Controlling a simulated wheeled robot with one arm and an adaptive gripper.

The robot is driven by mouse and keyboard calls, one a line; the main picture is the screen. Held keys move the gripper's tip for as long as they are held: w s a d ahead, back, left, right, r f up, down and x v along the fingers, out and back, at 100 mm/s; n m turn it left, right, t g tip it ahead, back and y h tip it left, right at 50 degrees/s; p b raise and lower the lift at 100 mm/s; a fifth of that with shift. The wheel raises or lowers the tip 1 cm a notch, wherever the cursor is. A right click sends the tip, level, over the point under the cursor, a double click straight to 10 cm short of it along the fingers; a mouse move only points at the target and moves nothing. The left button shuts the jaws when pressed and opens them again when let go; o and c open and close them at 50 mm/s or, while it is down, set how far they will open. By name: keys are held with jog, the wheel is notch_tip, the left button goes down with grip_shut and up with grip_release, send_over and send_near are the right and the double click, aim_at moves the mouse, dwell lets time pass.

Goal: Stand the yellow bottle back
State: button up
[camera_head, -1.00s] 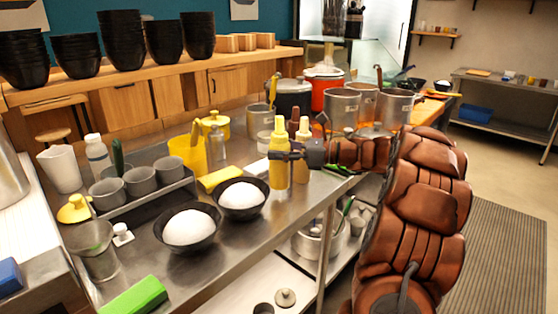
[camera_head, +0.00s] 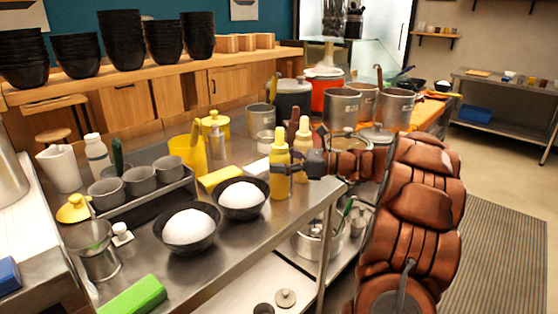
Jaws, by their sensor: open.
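The yellow bottle (camera_head: 280,182) with a pale yellow nozzle stands upright at the right edge of the steel counter (camera_head: 222,238). It looks set on the counter, just right of the rice bowls. My gripper (camera_head: 286,167) reaches in from the right at the bottle's middle. Its dark fingers are open and lie around or against the bottle; the exact contact is too small to tell. A second bottle (camera_head: 303,139), brownish with a pale nozzle, stands close behind, partly hidden by my gripper.
Two black bowls of rice (camera_head: 188,229) (camera_head: 241,197) are left of the bottle. A yellow sponge-like block (camera_head: 221,179) and yellow pitcher (camera_head: 190,154) stand behind them. Metal pots (camera_head: 341,107) crowd the back right. A green block (camera_head: 133,298) lies at the front left.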

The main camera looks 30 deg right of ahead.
jog(key=shift+s+d+r, duration=0.15)
jog(key=v, duration=1.1)
jog(key=shift+s+d+p, duration=0.2)
jog(key=shift+s+p, duration=0.05)
jog(key=shift+p, duration=0.1)
